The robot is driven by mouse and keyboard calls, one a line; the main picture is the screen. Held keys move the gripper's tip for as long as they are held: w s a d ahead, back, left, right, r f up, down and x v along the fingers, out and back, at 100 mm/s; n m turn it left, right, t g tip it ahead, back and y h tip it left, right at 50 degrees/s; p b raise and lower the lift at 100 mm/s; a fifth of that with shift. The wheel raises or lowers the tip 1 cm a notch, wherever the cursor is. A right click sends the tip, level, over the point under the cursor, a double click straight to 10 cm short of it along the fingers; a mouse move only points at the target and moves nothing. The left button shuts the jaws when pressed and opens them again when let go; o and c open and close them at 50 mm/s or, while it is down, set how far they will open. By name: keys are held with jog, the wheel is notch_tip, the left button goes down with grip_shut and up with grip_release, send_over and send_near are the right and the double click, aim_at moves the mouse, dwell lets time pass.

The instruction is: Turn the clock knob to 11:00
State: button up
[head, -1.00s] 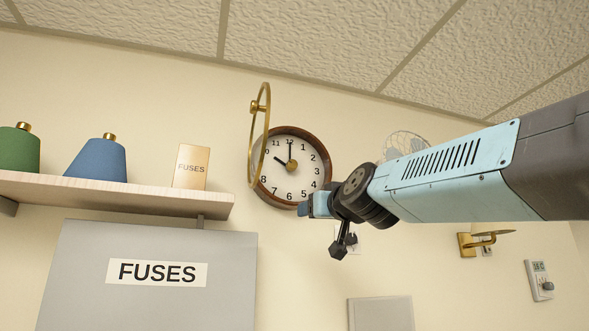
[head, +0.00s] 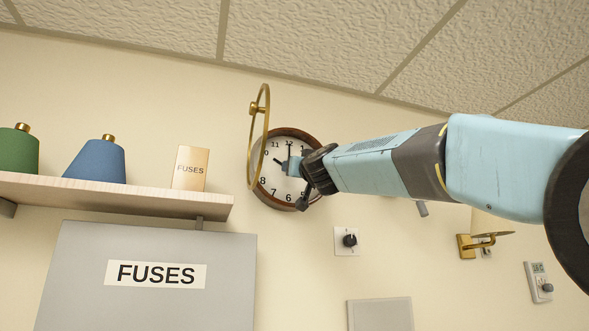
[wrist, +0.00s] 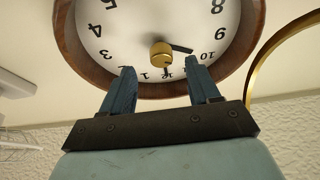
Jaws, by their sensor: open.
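The round wall clock (head: 268,192) has a brown wooden rim and a white face. One black hand points to 12 and another to about 10. In the wrist view the clock (wrist: 103,20) appears upside down, with the gold knob (wrist: 162,54) at its centre. My gripper (head: 292,167) is in front of the clock face in the head view and hides its right part and the knob. In the wrist view my gripper (wrist: 160,68) is open, its two blue fingers spread to either side of the knob, with gaps showing; contact is not visible.
A brass ring cover (head: 253,150) stands swung out at the clock's left; it also shows in the wrist view (wrist: 272,58). A shelf (head: 110,196) and grey fuse box (head: 150,300) are at left. A black dial (head: 349,240) sits below the arm.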

jog(key=shift+x, duration=2.65)
jog(key=shift+c, duration=0.4)
